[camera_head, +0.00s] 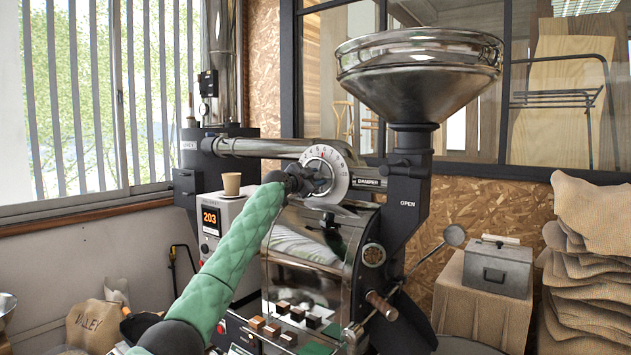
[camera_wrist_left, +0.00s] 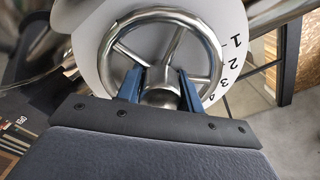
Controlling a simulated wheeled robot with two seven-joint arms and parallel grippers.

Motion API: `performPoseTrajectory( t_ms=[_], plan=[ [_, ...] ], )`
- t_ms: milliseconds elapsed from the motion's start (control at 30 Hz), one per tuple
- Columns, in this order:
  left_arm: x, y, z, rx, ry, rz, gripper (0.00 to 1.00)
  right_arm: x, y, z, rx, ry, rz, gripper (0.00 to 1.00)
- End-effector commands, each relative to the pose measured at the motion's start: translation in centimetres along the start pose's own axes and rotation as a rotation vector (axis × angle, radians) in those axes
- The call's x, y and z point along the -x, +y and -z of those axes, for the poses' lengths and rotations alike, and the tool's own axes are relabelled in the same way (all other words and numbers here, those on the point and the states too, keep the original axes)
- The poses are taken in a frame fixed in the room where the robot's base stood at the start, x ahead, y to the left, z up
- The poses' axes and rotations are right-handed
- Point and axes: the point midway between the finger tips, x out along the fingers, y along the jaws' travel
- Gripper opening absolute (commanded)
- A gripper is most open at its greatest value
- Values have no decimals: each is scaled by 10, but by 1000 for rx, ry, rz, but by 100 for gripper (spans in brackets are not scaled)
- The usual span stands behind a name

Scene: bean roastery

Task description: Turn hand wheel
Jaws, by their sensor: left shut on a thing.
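The hand wheel (camera_wrist_left: 178,22) is a shiny metal ring with spokes, mounted on a round white dial with black numbers (camera_head: 340,184) at the front of the roaster. In the head view my left gripper (camera_head: 310,180) is at the dial and hides much of the wheel. In the left wrist view the two blue fingers of my left gripper (camera_wrist_left: 162,92) are on either side of the round metal part at the wheel's near side and are shut on it. The digits 1, 2 and 3 show at the dial's right. My right gripper is in neither view.
The roaster has a large metal hopper (camera_head: 420,72) above right and a glossy drum front (camera_head: 318,245) below. A paper cup (camera_head: 231,184) stands on a box with an orange 203 display (camera_head: 211,220) at left. Burlap sacks (camera_head: 590,260) and a grey metal box (camera_head: 498,268) are at right.

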Motion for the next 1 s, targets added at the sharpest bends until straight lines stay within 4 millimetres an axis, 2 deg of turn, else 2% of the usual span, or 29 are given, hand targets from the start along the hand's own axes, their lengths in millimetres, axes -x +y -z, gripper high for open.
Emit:
performPoseTrajectory(
  t_ms=[367,400,500,900,1000],
  plan=[
    [0,3,-2,-1,-2,-3,0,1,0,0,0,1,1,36],
    [0,3,-2,-1,-2,-3,41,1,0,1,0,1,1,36],
    [0,2,-2,-1,-2,-3,59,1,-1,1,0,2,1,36],
    [5,1,-2,-3,-1,-1,59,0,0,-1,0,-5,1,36],
    [13,1,-3,-4,-1,1,59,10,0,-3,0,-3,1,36]
  ],
)
